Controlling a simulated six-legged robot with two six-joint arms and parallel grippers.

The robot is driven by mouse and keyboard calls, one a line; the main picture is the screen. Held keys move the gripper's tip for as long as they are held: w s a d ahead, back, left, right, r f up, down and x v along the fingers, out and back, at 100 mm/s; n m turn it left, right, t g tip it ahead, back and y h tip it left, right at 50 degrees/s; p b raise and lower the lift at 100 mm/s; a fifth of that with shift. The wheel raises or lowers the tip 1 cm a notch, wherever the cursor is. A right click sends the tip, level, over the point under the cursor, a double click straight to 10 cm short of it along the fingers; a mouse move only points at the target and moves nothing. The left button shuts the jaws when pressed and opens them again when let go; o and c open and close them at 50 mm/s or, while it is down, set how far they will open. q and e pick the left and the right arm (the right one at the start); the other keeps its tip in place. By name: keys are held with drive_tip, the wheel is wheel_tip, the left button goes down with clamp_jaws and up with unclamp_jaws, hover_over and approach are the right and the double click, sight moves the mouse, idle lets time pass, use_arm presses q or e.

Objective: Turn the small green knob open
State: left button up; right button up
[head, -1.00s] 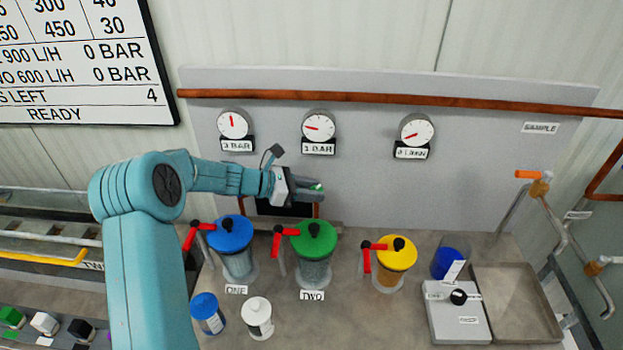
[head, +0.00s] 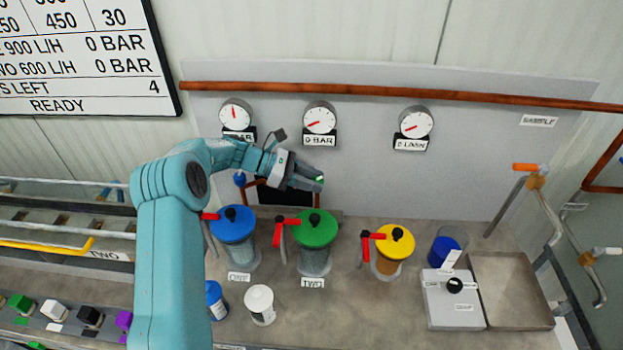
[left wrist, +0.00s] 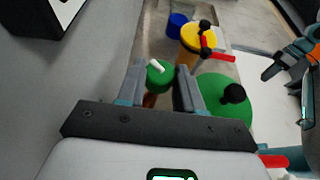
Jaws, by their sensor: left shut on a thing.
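The small green knob (left wrist: 160,78) has a white pointer bar and sits between the fingers of my left gripper (left wrist: 160,88) in the left wrist view. The fingers are shut on its two sides. In the head view my left gripper (head: 321,182) is in front of the grey panel, above the green-lidded pot (head: 315,228); only a bit of green shows at its fingertips, the rest of the knob being hidden. My right gripper (left wrist: 268,72) shows at the right of the left wrist view; its opening is unclear. The middle gauge (head: 319,118) reads 0 BAR.
A blue-lidded pot (head: 233,224) and a yellow-lidded pot (head: 396,247), with red-handled valves, flank the green-lidded one. A small blue knob (head: 239,180) is left of my gripper. A grey tray (head: 512,290) lies at right.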

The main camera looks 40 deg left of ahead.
use_arm(q)
drive_tip(key=o, duration=1)
drive_tip(key=shift+o, duration=0.2)
drive_tip(key=shift+r, duration=0.1)
drive_tip(key=shift+r, duration=0.3)
wheel_tip(320, 180, up, 19)
drive_tip(key=shift+r+b, duration=0.15)
drive_tip(key=shift+b, duration=0.35)
